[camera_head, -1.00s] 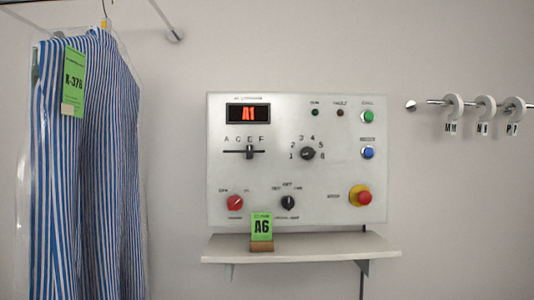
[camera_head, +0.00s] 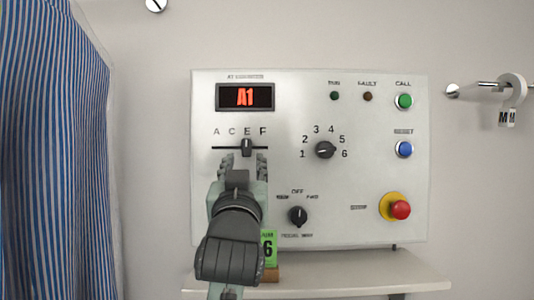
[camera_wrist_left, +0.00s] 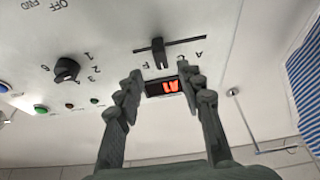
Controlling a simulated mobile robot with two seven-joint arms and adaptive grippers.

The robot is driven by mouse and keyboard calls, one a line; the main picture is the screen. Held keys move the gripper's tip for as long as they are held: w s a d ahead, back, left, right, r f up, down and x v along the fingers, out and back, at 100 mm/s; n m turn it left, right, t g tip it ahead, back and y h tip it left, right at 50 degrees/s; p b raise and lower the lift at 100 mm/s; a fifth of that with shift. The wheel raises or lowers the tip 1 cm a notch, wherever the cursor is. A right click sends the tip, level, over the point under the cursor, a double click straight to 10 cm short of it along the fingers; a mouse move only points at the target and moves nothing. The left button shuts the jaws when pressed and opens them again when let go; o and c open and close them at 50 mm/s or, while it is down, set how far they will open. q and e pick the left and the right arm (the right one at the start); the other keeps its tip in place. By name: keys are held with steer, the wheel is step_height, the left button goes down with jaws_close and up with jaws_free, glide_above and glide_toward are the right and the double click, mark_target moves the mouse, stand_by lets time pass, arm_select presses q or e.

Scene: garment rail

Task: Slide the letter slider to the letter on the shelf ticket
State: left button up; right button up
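The letter slider's dark knob (camera_head: 247,147) stands at E on its slot under the letters A, C, E and F. My left gripper (camera_head: 242,163) is open in front of the panel, just below the slot, its fingertips on either side of the knob's line. In the left wrist view the knob (camera_wrist_left: 158,52) shows beyond and between the open fingers (camera_wrist_left: 159,74); contact cannot be told. My right gripper is not in view.
The red display (camera_head: 245,97) reads A1. The number dial (camera_head: 325,150), lower black knob (camera_head: 298,216) and red stop button (camera_head: 400,210) are to the right. The shelf (camera_head: 350,275) juts out below. A striped garment (camera_head: 55,150) hangs at the left.

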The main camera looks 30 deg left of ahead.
mark_target(246, 149)
arm_select(q)
steer(key=p+x, duration=0.1)
steer(key=x, duration=0.6)
steer(key=shift+w+a+r, duration=0.1)
steer(key=shift+r, duration=0.1)
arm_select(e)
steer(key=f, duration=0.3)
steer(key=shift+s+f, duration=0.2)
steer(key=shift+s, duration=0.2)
arm_select(q)
jaws_close()
